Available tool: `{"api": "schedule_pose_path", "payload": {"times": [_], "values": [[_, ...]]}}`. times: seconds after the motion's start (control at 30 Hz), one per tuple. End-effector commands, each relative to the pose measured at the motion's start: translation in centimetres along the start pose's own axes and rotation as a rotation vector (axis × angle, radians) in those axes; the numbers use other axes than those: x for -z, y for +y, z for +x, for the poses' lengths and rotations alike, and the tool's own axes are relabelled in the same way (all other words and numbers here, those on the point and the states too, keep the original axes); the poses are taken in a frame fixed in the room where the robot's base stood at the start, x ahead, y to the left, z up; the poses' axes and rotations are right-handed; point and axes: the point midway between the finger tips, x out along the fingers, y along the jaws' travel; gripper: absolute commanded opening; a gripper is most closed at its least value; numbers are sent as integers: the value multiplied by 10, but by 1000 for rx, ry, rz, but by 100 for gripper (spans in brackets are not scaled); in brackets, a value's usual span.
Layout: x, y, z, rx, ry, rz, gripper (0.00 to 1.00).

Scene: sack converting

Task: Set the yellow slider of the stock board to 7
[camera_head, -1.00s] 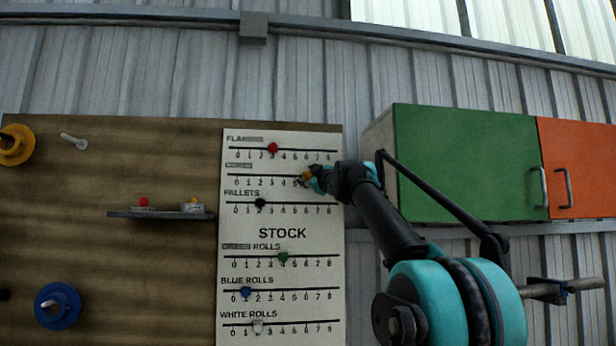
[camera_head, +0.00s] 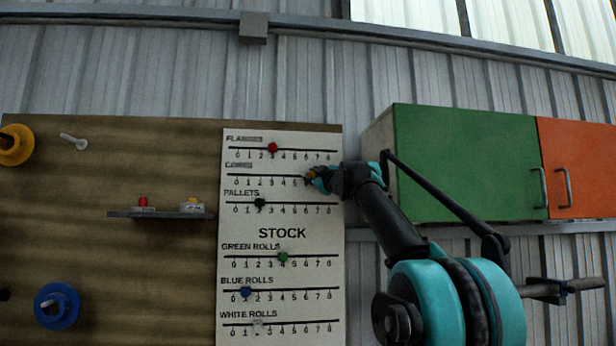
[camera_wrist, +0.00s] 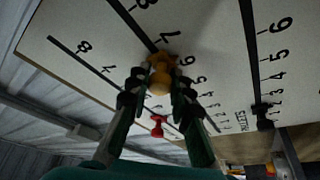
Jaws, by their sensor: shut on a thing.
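The white stock board (camera_head: 282,215) hangs on the brown panel, with several slider rows marked 0 to 8. The yellow slider (camera_wrist: 160,72) is a round knob on the second row from the top. My gripper (camera_wrist: 158,84) is shut on this knob, with one finger on each side of it. In the wrist view the knob sits by the printed 7 and 6; its exact mark is hard to read. In the head view my gripper (camera_head: 312,177) largely covers the knob near the right end of its row.
The red slider (camera_head: 272,147) is on the row above and the black slider (camera_head: 260,203) on the row below. Green (camera_head: 283,257) and blue (camera_head: 245,292) sliders are lower. A green cabinet (camera_head: 470,160) stands to the right of the board. A small shelf (camera_head: 160,215) is at left.

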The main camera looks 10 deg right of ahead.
Motion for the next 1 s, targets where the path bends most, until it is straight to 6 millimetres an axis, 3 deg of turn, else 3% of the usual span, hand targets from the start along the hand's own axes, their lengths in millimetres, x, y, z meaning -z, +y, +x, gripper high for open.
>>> {"api": "schedule_pose_path", "payload": {"times": [0.17,0.5,0.53,0.67,1.0], "values": [[-15,17,-6,-2,-2,1,0],[-16,18,-7,1,0,1,0],[-16,18,-7,1,0,1,24],[-16,18,-7,1,0,1,40],[-16,18,-8,1,-1,1,42]]}}
